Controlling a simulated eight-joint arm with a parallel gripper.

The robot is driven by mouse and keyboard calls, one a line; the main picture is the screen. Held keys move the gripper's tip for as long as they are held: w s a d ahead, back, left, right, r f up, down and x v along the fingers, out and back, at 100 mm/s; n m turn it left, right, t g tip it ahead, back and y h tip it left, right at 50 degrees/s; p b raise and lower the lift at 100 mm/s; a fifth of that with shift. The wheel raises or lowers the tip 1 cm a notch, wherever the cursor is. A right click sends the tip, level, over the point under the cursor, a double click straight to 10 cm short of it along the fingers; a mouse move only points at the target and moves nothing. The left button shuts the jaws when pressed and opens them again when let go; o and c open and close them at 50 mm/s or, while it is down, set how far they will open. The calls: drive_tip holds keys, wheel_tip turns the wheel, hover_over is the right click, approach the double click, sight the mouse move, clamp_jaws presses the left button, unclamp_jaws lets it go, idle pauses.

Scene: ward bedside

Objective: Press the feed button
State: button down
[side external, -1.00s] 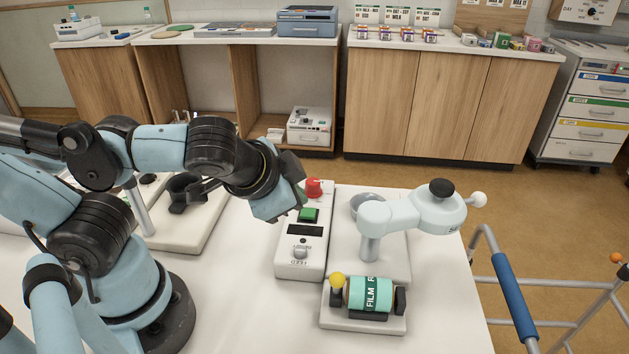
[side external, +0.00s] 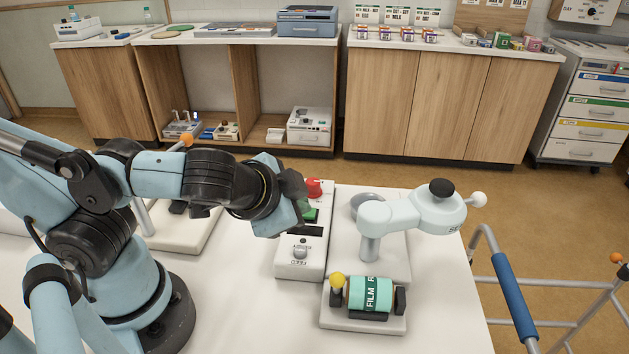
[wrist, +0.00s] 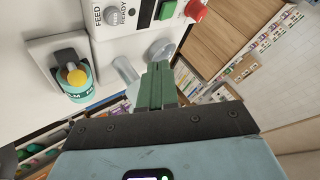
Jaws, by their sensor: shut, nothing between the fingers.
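A white control box (side external: 287,268) stands on the white table with a red button (side external: 314,187), a green button (side external: 311,215), a dark display and a grey round button (side external: 300,252). My gripper (side external: 304,208) is shut and empty. In the side view it overlaps the green button and partly hides it; whether it touches the box cannot be told. In the wrist view, the shut fingers (wrist: 157,80) lie apart from the grey button.
A pale machine arm (side external: 400,215) with a black knob stands right of the box. In front is a base with a teal film roll (side external: 371,295) and a yellow knob (side external: 337,281). A blue-gripped rail (side external: 514,297) is beyond the table's right edge. The table's front middle is clear.

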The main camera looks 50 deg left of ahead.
sight(298, 254)
drive_tip(key=shift+f, duration=3.35)
drive_tip(key=shift+f, duration=0.1)
drive_tip(key=shift+f, duration=0.3)
drive_tip(key=shift+f, duration=0.5)
idle(0.3)
drive_tip(key=shift+r, duration=0.9)
drive_tip(key=shift+r, duration=2.5)
